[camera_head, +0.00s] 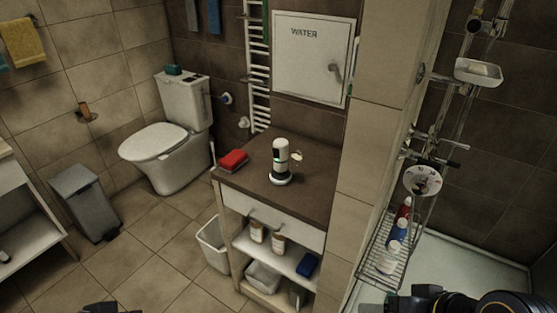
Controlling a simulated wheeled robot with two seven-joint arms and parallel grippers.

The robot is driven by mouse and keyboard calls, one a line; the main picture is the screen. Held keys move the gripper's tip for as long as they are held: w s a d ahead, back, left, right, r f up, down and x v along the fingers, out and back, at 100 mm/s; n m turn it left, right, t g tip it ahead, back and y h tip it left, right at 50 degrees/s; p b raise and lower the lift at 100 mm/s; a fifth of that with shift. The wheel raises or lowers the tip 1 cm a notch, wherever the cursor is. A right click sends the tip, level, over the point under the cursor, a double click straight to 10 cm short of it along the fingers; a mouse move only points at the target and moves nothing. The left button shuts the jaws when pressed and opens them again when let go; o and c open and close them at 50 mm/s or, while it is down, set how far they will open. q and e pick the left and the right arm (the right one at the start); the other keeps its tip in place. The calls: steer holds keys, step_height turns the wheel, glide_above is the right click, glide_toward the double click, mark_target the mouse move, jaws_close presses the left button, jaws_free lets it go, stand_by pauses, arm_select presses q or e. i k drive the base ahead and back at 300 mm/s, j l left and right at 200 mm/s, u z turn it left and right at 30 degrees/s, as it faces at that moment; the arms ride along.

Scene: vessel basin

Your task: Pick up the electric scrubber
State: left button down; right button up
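A white upright device with a dark band and a dark round base, which looks like the electric scrubber (280,162), stands on the brown countertop (306,201) of a small cabinet. A small light part sticks out at its right side. Nothing touches it. A dark piece of what looks like my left gripper (101,309) just shows at the bottom edge, far below and left of the device. My dark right gripper (402,302) shows at the bottom right, far from the device. The fingers of both are too cut off or dark to read.
A red sponge-like item (233,160) lies at the counter's left edge. The cabinet shelf (285,257) holds jars and a blue item. A tiled wall edge (368,150) and a wire rack (385,251) with bottles stand right. The floor at left is mostly clear.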

mark_target(281, 175)
steer(key=i+j+z, duration=0.15)
steer(key=i+j, duration=1.05)
